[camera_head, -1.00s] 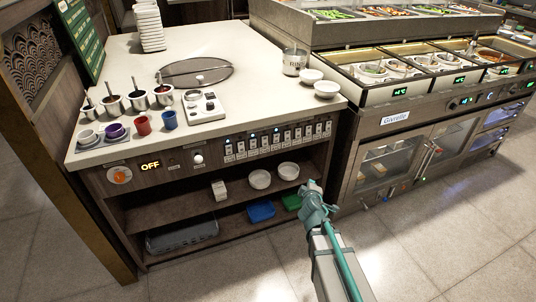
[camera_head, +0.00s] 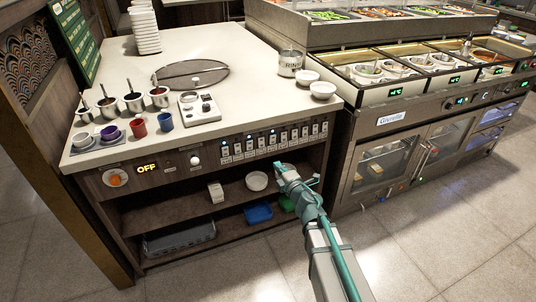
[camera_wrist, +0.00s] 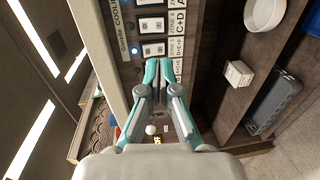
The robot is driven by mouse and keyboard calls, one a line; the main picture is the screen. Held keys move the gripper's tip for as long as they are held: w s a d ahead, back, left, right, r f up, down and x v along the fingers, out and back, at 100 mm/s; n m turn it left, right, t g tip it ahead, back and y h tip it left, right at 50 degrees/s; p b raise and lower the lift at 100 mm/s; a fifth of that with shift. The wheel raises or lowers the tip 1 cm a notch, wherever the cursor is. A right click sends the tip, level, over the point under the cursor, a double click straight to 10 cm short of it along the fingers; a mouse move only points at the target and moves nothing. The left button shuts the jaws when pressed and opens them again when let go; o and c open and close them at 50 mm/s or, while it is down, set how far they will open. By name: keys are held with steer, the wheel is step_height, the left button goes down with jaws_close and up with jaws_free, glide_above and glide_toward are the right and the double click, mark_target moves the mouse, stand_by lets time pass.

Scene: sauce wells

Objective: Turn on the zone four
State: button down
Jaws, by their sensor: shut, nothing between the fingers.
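A row of labelled white switches (camera_head: 275,142) runs along the front panel of the counter. A small blue light (camera_wrist: 134,50) glows near one switch in the wrist view. My gripper (camera_head: 279,165) is just below the switch row, at its middle-right part. In the wrist view my gripper's fingertips (camera_wrist: 163,66) are together and empty, close to the panel. I cannot tell whether they touch it.
An orange knob (camera_head: 115,178) and a display reading "OFF" (camera_head: 147,168) are at the panel's left. Below is an open shelf with a bowl (camera_head: 257,181) and a blue container (camera_head: 258,212). A refrigerated counter (camera_head: 400,150) stands at the right.

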mark_target(262, 146)
steer(key=b+x, duration=0.1)
steer(key=x, duration=1.3)
steer(key=shift+a+f+b, duration=0.1)
steer(key=shift+b, duration=0.2)
